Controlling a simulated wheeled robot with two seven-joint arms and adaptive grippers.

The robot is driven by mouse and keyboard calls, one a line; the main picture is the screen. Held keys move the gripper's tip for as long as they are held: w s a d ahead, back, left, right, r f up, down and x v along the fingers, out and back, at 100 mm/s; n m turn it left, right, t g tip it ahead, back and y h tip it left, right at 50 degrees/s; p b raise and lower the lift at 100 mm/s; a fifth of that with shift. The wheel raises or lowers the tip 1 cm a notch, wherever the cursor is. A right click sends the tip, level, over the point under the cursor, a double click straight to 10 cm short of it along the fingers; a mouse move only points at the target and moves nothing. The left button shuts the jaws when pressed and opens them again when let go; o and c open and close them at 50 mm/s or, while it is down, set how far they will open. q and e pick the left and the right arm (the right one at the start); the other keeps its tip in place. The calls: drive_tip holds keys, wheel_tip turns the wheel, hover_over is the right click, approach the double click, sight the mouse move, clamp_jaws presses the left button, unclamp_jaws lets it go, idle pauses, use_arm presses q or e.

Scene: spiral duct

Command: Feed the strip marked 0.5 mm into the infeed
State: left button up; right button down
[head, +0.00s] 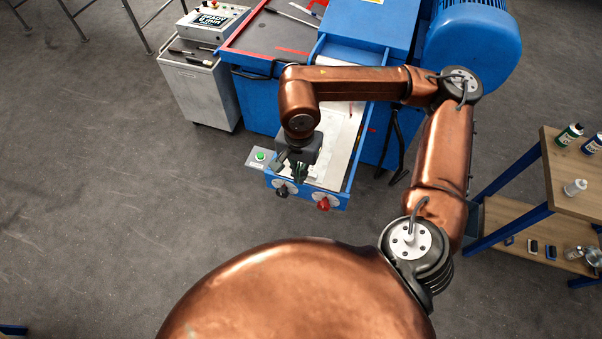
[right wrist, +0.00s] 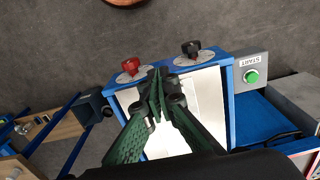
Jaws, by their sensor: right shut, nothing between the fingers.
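The infeed (head: 335,196) is a blue-sided trough at the front of the blue machine, with a black knob and a red knob on its end. A pale, flat surface (head: 341,138) lies between its sides; it also shows in the right wrist view (right wrist: 208,95). I cannot tell whether it is a strip or the infeed's bed, and no 0.5 mm mark is readable. My right gripper (head: 300,176) points down over the knob end of the infeed. In the right wrist view its green fingers (right wrist: 156,92) meet at the tips, empty. My left gripper is out of view.
A green START button (right wrist: 252,76) sits on a grey box beside the infeed. A grey cabinet (head: 199,90) carries a control box whose display (head: 210,20) reads READY. A wooden-topped bench (head: 572,165) with bottles stands at right. The floor at left is clear.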

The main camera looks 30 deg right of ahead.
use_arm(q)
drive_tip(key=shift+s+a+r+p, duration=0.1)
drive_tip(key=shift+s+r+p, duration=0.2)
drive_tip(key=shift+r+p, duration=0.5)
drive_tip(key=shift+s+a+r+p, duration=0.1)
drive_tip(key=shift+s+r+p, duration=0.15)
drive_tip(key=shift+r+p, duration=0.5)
use_arm(e)
drive_tip(key=w+d+f, duration=0.2)
drive_tip(key=d+f, duration=0.1)
drive_tip(key=f, duration=0.5)
drive_tip(key=shift+w, duration=0.25)
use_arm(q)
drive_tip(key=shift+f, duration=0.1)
use_arm(e)
drive_tip(key=shift+w, duration=0.1)
